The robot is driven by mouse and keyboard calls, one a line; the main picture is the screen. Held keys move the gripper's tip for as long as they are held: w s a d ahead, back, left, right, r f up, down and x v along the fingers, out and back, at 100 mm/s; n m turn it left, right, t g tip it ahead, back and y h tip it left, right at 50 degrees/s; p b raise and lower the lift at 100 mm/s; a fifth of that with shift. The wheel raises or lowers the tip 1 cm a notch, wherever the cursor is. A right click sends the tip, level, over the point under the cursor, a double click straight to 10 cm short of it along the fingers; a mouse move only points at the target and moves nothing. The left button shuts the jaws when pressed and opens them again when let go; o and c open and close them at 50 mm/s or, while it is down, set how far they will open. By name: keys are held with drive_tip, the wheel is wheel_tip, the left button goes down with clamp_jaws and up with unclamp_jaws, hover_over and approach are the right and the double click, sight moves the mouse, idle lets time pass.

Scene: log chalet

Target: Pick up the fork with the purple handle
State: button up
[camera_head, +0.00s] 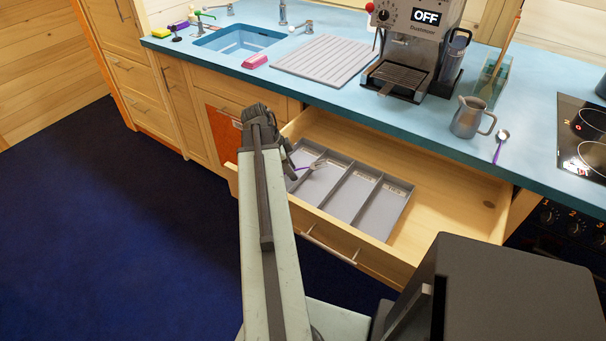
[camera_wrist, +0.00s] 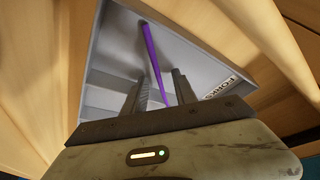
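The fork with the purple handle (camera_head: 301,168) lies in the grey cutlery tray (camera_head: 382,214) in the open drawer, in the left part of the tray. In the wrist view its purple handle (camera_wrist: 153,58) runs down between the two fingers of my gripper (camera_wrist: 160,74). The fingers stand apart, with gaps to the handle, so my gripper is open. The handle's lower end is hidden by my gripper. In the head view my gripper (camera_head: 287,158) is over the left end of the tray, partly hidden by my arm. A FORKS label (camera_wrist: 219,88) shows on the tray.
The wooden drawer (camera_head: 452,203) has walls around the tray and bare floor to its right. The blue counter (camera_head: 330,99) overhangs behind. On it stand a coffee machine (camera_head: 415,45), a metal pitcher (camera_head: 468,117) and a purple-handled spoon (camera_head: 497,151).

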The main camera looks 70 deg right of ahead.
drive_tip(key=shift+r, duration=0.1)
clamp_jaws()
wheel_tip(320, 180, up, 10)
drive_tip(key=p, duration=1)
